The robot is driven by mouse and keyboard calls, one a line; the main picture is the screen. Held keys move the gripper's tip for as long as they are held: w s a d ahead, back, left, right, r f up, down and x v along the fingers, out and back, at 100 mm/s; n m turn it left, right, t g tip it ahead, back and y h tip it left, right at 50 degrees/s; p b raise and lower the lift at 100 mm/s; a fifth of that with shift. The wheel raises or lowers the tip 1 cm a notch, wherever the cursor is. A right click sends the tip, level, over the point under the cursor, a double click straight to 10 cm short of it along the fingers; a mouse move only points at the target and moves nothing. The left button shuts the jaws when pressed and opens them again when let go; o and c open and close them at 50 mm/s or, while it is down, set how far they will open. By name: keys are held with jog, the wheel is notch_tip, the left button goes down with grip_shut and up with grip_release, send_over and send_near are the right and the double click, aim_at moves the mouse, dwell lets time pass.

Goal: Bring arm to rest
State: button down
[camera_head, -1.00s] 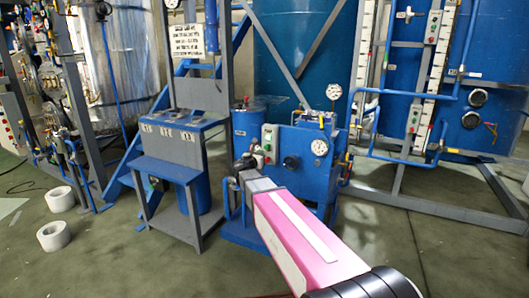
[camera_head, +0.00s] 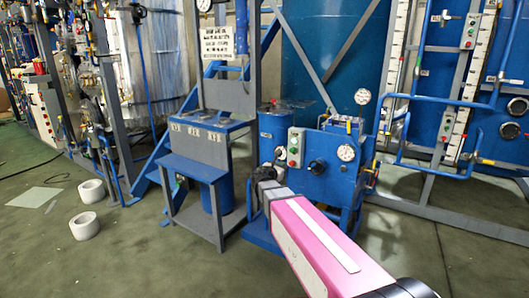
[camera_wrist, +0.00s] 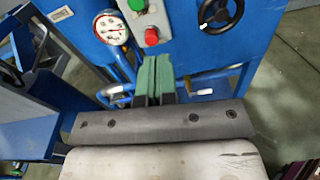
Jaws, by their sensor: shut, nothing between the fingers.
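My gripper (camera_wrist: 155,82) shows in the wrist view with its two green fingers pressed together, shut and empty. In the head view my pink arm reaches forward from the lower right. The dark end of my gripper (camera_head: 262,188) appears in front of the blue machine (camera_head: 322,180) with gauges. In the wrist view, the blue panel (camera_wrist: 180,55) of that machine fills the background behind the fingers, with a round gauge (camera_wrist: 108,25), a red button (camera_wrist: 151,37) and a black handwheel (camera_wrist: 220,12). Whether the fingertips touch anything is hard to tell.
A grey and blue stand (camera_head: 208,172) with a sign is left of my gripper. Two white rings (camera_head: 84,226) lie on the green floor. A large blue tank (camera_head: 325,60) and pipe frames stand behind.

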jog(key=s+d+f+m+g+y, duration=0.2)
jog(key=s+d+f+m+g, duration=0.2)
jog(key=s+f+m, duration=0.3)
jog(key=s+d+f+m+g+y, duration=0.1)
jog(key=s+d+f+m+g, duration=0.3)
jog(key=s+f+m+g, duration=0.25)
jog(key=s+a+f+m+g+y, duration=0.3)
jog(key=s+f+m+y, duration=0.4)
jog(key=s+m, duration=0.5)
jog(key=shift+s+a+f+m+y, duration=0.25)
jog(key=shift+a+f+m+y, duration=0.25)
jog(key=shift+m, duration=0.35)
